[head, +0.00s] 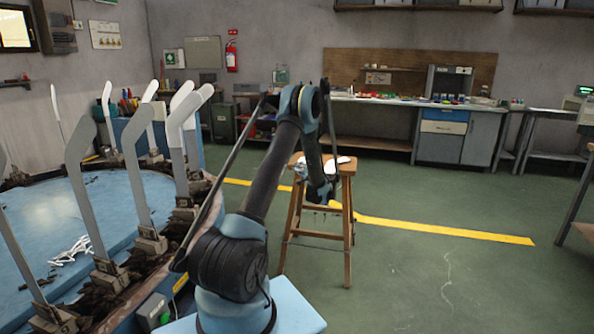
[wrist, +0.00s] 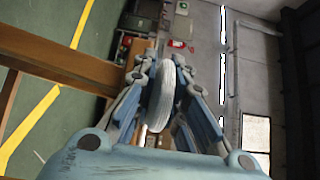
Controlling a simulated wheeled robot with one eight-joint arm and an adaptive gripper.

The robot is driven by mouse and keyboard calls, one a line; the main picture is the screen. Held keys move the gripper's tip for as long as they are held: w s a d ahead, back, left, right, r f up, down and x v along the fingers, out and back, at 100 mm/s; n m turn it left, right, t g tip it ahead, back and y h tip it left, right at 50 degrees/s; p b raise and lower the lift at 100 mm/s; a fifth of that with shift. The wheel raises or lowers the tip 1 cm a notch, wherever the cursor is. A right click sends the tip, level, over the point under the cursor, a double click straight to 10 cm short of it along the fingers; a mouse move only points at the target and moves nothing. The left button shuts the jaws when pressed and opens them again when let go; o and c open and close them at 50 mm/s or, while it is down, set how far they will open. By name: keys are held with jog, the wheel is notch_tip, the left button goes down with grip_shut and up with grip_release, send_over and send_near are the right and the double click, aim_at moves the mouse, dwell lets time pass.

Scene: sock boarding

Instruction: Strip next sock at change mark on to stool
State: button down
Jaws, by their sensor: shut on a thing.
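A wooden stool (head: 347,190) stands on the green floor beyond my arm, with white socks (head: 338,161) lying on its seat. My gripper (head: 318,203) hangs in front of the stool, partly hidden by my own arm. In the wrist view my gripper (wrist: 172,75) is shut on a white sock (wrist: 163,97), held lengthwise between its fingers. The stool's brown wood (wrist: 60,62) shows on the left there. Upright grey boards (head: 80,165) stand around a blue round table; several farther ones, such as one board (head: 180,110), carry white socks on top. No change mark can be made out.
The blue round table (head: 120,205) fills the left, with small white pieces (head: 72,250) on it. A yellow floor line (head: 440,229) passes the stool. A workbench (head: 385,101) lines the back wall. Another bench (head: 560,157) is at right. The right floor is open.

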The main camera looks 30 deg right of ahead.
jog(key=c, duration=1.5)
grip_release()
jog(key=shift+a, duration=0.1)
jog(key=shift+c, duration=0.2)
jog(key=s, duration=1.2)
jog(key=shift+a, duration=0.15)
jog(key=shift+w, duration=0.1)
